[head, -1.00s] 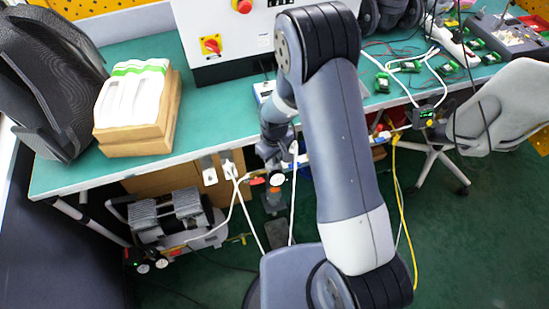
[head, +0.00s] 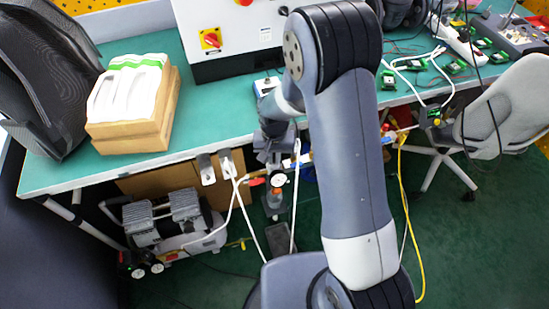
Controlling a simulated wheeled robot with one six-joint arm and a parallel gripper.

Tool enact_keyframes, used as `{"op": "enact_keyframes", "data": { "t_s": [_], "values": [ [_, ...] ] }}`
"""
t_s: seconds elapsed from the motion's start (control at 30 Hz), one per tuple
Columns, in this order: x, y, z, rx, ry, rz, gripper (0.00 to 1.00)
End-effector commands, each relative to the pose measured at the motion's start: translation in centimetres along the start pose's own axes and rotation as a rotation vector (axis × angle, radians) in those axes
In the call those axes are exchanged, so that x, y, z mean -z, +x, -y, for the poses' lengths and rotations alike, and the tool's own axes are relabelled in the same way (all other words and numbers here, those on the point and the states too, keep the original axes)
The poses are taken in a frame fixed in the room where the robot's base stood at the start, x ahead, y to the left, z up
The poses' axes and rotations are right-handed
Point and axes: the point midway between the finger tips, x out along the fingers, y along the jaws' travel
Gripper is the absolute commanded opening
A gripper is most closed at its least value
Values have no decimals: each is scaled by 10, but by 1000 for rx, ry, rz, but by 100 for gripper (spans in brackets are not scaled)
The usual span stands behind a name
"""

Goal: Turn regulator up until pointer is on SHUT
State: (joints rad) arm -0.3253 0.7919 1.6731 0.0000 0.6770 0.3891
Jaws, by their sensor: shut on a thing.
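The regulator (head: 273,198) sits at the front edge of the bench, with a small round white gauge (head: 279,180) on it. My gripper (head: 270,160) reaches down onto the top of the regulator and is shut on its knob, which the gripper mostly hides. A blue and white device (head: 266,86) on the bench behind the wrist is partly covered by my arm. The pointer and the SHUT mark cannot be made out at this size.
A red handle (head: 257,181) and white hoses lie beside the regulator. A yellow hose (head: 401,200) hangs to the right. A compressor (head: 170,222) stands under the bench (head: 225,125). A chair (head: 500,115) is at the right.

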Motion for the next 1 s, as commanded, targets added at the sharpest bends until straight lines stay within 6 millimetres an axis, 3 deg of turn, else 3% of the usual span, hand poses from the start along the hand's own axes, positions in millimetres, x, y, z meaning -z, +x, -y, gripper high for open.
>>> {"op": "enact_keyframes", "data": {
  "t_s": [0.67,0.7,1.0],
  "values": [
    [1,-1,1,1,67,-3,0],
    [1,-1,1,1,67,-3,10],
    [0,0,1,0,67,-1,31]
  ]
}}
